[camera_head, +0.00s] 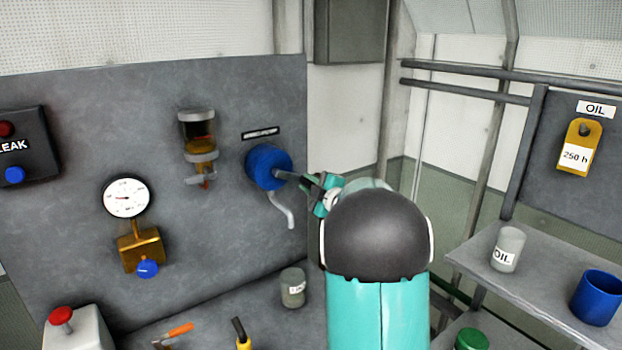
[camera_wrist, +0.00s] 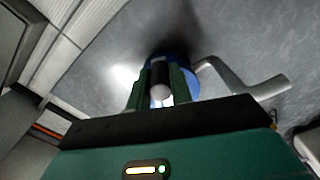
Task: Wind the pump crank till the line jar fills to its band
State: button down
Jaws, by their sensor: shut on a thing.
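The pump (camera_head: 262,166) is a blue round body on the grey panel, with a bent grey spout (camera_head: 283,208) below it. The line jar (camera_head: 198,135) hangs to its left, clear-walled with dark reddish-brown and amber inside; I cannot tell its fluid level against the band. My gripper (camera_head: 314,184) is at the crank, right of the pump. In the wrist view my gripper (camera_wrist: 160,88) is shut on the dark crank handle (camera_wrist: 159,73), whose pale rounded end shows between the fingers. The pump's blue body (camera_wrist: 190,73) is behind it. My arm hides part of the crank in the head view.
A dial gauge (camera_head: 127,198) with a brass block and blue knob (camera_head: 147,268) is left. A leak box (camera_head: 22,150) is farther left. An oil can (camera_head: 507,249) and blue cup (camera_head: 596,297) stand on the right shelf.

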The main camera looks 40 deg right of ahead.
jog(key=shift+a+f+m, duration=0.35)
jog(key=shift+f+m, duration=0.25)
jog(key=shift+m, duration=0.4)
jog(key=c, duration=1.3)
grip_release()
jog(key=shift+o, duration=0.2)
jog(key=shift+s, duration=0.1)
jog(key=s, duration=1.3)
jog(key=shift+s+a, duration=0.25)
jog(key=shift+a, duration=0.2)
